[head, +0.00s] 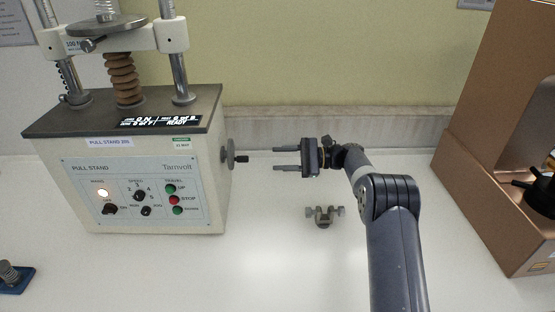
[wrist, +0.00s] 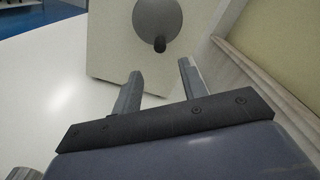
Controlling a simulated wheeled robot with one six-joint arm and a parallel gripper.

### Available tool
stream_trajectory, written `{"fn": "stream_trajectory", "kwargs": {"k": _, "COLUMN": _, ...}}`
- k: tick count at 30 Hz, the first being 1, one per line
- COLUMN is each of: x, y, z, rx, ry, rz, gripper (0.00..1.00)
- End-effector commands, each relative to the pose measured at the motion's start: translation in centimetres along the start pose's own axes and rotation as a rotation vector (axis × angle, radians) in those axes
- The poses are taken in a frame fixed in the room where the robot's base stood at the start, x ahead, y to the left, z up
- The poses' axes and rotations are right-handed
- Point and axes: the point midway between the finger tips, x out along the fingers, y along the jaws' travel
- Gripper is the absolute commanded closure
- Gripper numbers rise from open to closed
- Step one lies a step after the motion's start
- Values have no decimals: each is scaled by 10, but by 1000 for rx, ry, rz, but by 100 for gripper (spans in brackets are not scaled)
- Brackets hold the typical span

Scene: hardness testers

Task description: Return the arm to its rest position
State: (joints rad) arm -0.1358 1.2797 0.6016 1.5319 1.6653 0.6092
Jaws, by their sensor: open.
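My gripper (head: 287,158) is open and empty above the white bench, with its two fingers pointing left. Its fingers also show in the wrist view (wrist: 160,85), spread apart with nothing between them. The fingertips are a short way right of the handwheel (head: 229,154) on the side of the pull stand. In the wrist view the round handwheel (wrist: 158,18) and its knob lie beyond the fingertips, apart from them. My arm reaches in from the bottom right of the head view, bent at the elbow.
The cream pull stand (head: 140,190) with its lit panel stands at left. A small grey clamp (head: 324,215) lies on the bench below my gripper. A brown open cabinet (head: 495,130) is at right. A blue-based part (head: 12,277) sits at lower left. The front bench is mostly clear.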

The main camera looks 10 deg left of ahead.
Motion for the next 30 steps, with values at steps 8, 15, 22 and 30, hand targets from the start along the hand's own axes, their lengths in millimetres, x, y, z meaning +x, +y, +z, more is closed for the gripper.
{"fn": "stream_trajectory", "kwargs": {"k": 8, "x": 0, "y": 0, "z": 0, "rx": 0, "ry": 0, "rz": 0, "gripper": 59}}
{"fn": "stream_trajectory", "kwargs": {"k": 15, "x": 10, "y": 0, "z": 0, "rx": 1, "ry": -1, "rz": 1, "gripper": 59}}
{"fn": "stream_trajectory", "kwargs": {"k": 22, "x": 48, "y": -1, "z": 2, "rx": 0, "ry": -3, "rz": 2, "gripper": 59}}
{"fn": "stream_trajectory", "kwargs": {"k": 30, "x": 93, "y": 0, "z": 1, "rx": 0, "ry": -1, "rz": 1, "gripper": 59}}
